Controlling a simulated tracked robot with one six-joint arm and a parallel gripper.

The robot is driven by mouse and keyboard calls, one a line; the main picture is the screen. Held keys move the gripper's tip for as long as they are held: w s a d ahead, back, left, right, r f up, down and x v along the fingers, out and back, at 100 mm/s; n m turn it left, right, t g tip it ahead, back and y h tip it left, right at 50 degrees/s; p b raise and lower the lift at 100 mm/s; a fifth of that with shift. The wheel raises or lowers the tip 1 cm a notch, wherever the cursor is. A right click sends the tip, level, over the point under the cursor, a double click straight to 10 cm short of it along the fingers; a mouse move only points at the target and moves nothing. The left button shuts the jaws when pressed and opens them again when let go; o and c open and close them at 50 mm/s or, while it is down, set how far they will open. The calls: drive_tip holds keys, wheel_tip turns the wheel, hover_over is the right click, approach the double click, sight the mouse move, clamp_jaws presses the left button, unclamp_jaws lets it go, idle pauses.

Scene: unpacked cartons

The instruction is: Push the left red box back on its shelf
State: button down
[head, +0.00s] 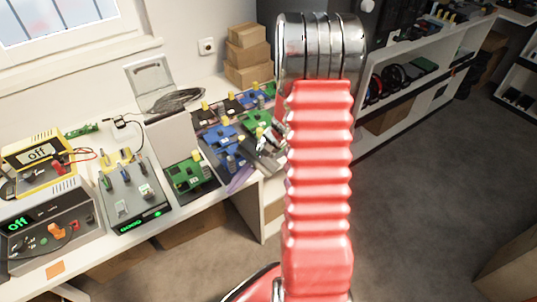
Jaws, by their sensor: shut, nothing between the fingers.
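No red box shows in the head view; I cannot tell where the left red box is. A white shelf unit (441,99) stands at the right, with dark items and a green one on its upper level. My red ribbed arm stands upright in front and hides part of the desk and shelf. My gripper (258,156) seems to be the grey pointed part sticking out left from behind my arm, over the desk's right end. It looks shut and holds nothing that I can see.
A white desk (189,212) carries a yellow meter (40,147), a grey device (45,232), a test board (133,195) and several circuit boards. Stacked cartons (247,55) stand at the back. Grey floor (420,200) is clear at the right; a brown carton (512,255) edges in.

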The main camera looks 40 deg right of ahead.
drive_tip(key=s+a+r+n+t+h, duration=0.2)
drive_tip(key=s+a+r+n+h, duration=0.2)
drive_tip(key=r, duration=0.8)
drive_tip(key=s+a+r+n+t+h, duration=0.2)
drive_tip(key=s+a+r+n+h, duration=0.3)
drive_tip(key=s+a+r+n, duration=0.3)
drive_tip(key=shift+s+r+n, duration=0.9)
drive_tip(key=shift+s+r, duration=0.1)
drive_tip(key=shift+r, duration=0.95)
